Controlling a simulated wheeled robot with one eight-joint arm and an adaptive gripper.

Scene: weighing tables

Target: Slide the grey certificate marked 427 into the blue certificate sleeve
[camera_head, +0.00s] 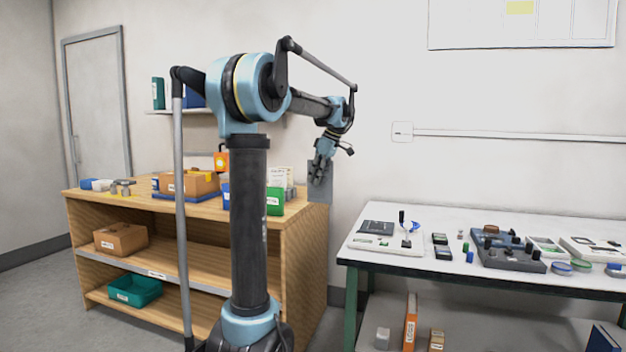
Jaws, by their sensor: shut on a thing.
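My gripper (321,172) is in the middle of the view, pointing down beside the right end of the wooden bench. It is shut on a flat grey certificate (327,190), which hangs upright below the fingers. Its marking is too small to read. A blue upright thing (226,196) shows on the bench, partly hidden behind my arm column. I cannot tell whether it is the blue certificate sleeve. A green upright holder (274,201) stands at the bench's front right, to the left of the grey certificate.
The wooden bench (318,235) carries cardboard boxes (195,184) on a blue tray and several small items. Its lower shelves hold a brown box (121,239) and a teal bin (135,290). The white table (400,262) at the right bears several instruments. A floor gap separates the two.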

